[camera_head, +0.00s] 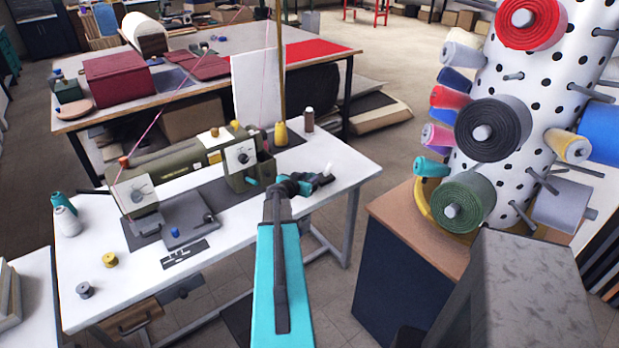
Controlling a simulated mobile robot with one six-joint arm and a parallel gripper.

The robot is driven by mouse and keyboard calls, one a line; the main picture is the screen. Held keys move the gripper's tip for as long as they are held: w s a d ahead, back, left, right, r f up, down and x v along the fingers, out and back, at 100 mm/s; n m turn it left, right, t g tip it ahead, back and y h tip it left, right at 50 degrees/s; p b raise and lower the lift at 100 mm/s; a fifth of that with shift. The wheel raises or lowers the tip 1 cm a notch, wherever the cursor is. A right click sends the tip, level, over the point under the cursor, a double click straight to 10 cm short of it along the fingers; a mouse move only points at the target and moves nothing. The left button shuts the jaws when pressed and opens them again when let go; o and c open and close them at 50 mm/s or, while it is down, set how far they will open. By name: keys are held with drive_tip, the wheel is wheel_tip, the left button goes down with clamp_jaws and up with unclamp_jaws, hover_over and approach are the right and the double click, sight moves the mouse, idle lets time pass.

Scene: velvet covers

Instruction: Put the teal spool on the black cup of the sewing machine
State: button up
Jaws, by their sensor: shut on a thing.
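My gripper (318,180), dark and small, is at the far end of my teal arm, over the right end of the sewing table. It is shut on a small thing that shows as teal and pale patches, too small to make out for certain. The olive-green sewing machine (170,165) stands on the white table, to the left of my gripper. I cannot clearly pick out its black cup. A teal spool (432,167) sits on a peg of the white tower.
The white sewing table (325,200) has a yellow cone (281,133) and a brown spool (308,119) behind my gripper. The pegged white tower (500,110) with several spools stands at right on a wooden-topped cabinet (395,205). Floor shows between table and cabinet.

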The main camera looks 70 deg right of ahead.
drive_tip(key=shift+f, duration=0.55)
drive_tip(key=shift+f, duration=0.15)
drive_tip(key=o, duration=1)
drive_tip(key=shift+r, duration=0.2)
drive_tip(key=shift+a, duration=0.45)
drive_tip(key=shift+b+v, duration=0.45)
drive_tip(key=shift+v, duration=0.55)
drive_tip(key=shift+b+v, duration=1.45)
drive_tip(key=shift+v, duration=3.1)
drive_tip(key=shift+r, duration=0.1)
